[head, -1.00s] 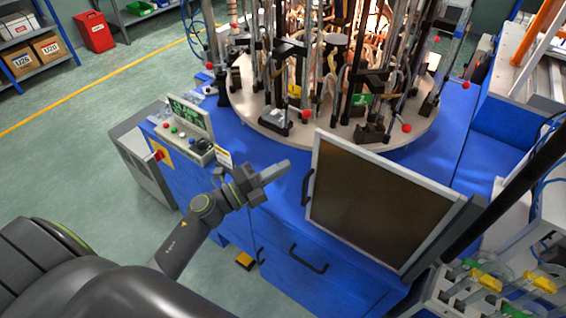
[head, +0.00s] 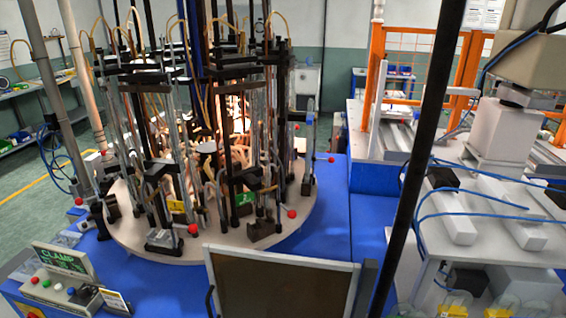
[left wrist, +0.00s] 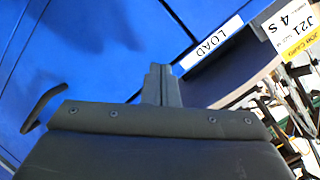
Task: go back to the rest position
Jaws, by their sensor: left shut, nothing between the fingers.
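My left gripper (left wrist: 160,84) shows in the left wrist view, its two fingers together and nothing between them. It points toward the blue machine cabinet (left wrist: 85,70), apart from it as far as I can tell. A white LOAD label (left wrist: 212,50) lies just past the fingertips to the right. Neither gripper shows in the head view. My right gripper is in no view.
In the head view a round turntable (head: 275,233) carries several clamp stations and glowing burners. A control box with a screen (head: 65,263) stands front left, and a framed dark panel (head: 280,287) stands at the front. A black post (head: 415,190) crosses the right.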

